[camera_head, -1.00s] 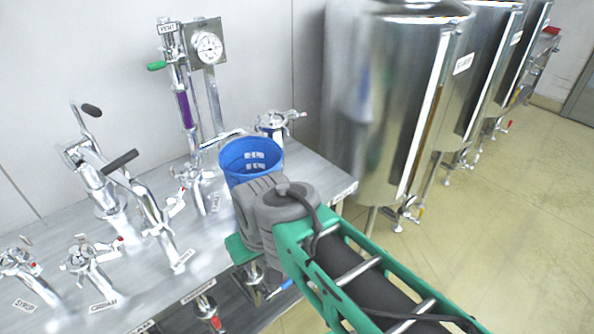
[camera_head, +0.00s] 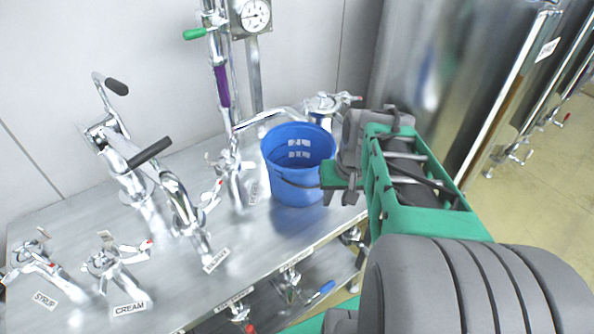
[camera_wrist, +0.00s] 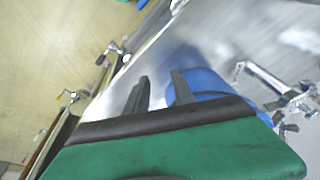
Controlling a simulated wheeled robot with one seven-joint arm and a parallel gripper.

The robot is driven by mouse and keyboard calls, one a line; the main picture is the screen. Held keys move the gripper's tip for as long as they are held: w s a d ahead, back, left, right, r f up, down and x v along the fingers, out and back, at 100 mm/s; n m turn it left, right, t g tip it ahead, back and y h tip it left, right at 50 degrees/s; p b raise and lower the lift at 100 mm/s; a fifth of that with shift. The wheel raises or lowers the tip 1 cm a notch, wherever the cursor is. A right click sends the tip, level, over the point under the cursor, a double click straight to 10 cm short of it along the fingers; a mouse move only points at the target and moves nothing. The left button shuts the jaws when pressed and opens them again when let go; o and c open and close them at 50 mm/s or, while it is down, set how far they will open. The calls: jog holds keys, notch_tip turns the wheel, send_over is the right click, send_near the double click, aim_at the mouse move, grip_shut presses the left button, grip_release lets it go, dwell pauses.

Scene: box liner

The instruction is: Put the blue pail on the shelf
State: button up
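The blue pail (camera_head: 285,172) stands upright on the metal shelf top (camera_head: 245,240), near its right end. It has a wire handle hanging at its side and pale printing inside. In the wrist view the pail (camera_wrist: 203,84) is partly hidden behind one finger. My gripper (camera_wrist: 160,80) has its two dark fingers apart, with nothing seen between them. In the head view my gripper (camera_head: 338,182) is just right of the pail, close to its wall; whether it touches cannot be told.
Taps and lever fittings (camera_head: 185,205) crowd the left of the top, with a gauge (camera_head: 256,14) and pipes behind the pail. Steel tanks (camera_head: 440,80) stand at the right. A lower level with a blue-handled item (camera_head: 320,291) shows under the front edge. The floor at right is clear.

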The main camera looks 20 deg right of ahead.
jog(key=shift+m, duration=0.6)
jog(key=d, duration=0.1)
jog(key=d+f, duration=0.1)
jog(key=d, duration=0.1)
jog(key=d+f, duration=0.1)
jog(key=d, duration=0.1)
jog(key=shift+s+f, duration=0.1)
jog(key=shift+s, duration=0.3)
jog(key=w+d+b, duration=0.1)
jog(key=d, duration=0.2)
jog(key=n+t+y, duration=0.3)
jog(key=n+t, duration=0.3)
jog(key=n, duration=0.2)
send_near(315, 140)
jog(key=x, duration=0.6)
jog(key=shift+w+d+f+p, duration=0.1)
jog(key=shift+w+p, duration=0.15)
jog(key=shift+p, duration=0.15)
grip_shut()
